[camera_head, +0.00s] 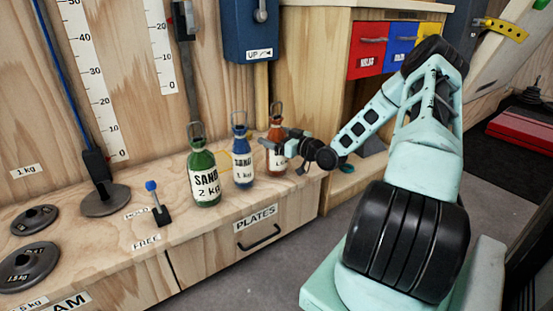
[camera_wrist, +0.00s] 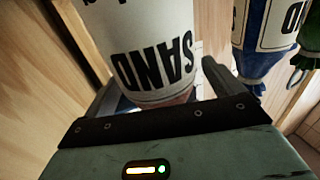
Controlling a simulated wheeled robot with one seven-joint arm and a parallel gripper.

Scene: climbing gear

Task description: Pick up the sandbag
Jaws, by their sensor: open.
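Three bottle-shaped sandbags with wire loops on top stand upright on the wooden bench. The green one (camera_head: 203,172) is marked 2 kg, the blue one (camera_head: 241,157) is in the middle, and the orange-red one (camera_head: 274,133) is at the right. My gripper (camera_head: 287,146) is at the orange-red sandbag and partly covers its label. In the wrist view, the orange-red sandbag's white SAND label (camera_wrist: 150,45) shows upside down between my open fingers (camera_wrist: 160,92). Whether the fingers touch it I cannot tell. The blue sandbag (camera_wrist: 265,40) and green sandbag (camera_wrist: 306,60) stand to the right there.
A small lever with a blue knob (camera_head: 151,186) stands left of the green sandbag, by HOLD and FREE labels. Round weight plates (camera_head: 30,262) lie at the far left. A PLATES drawer (camera_head: 258,232) is below, and coloured drawers (camera_head: 400,42) stand behind my arm.

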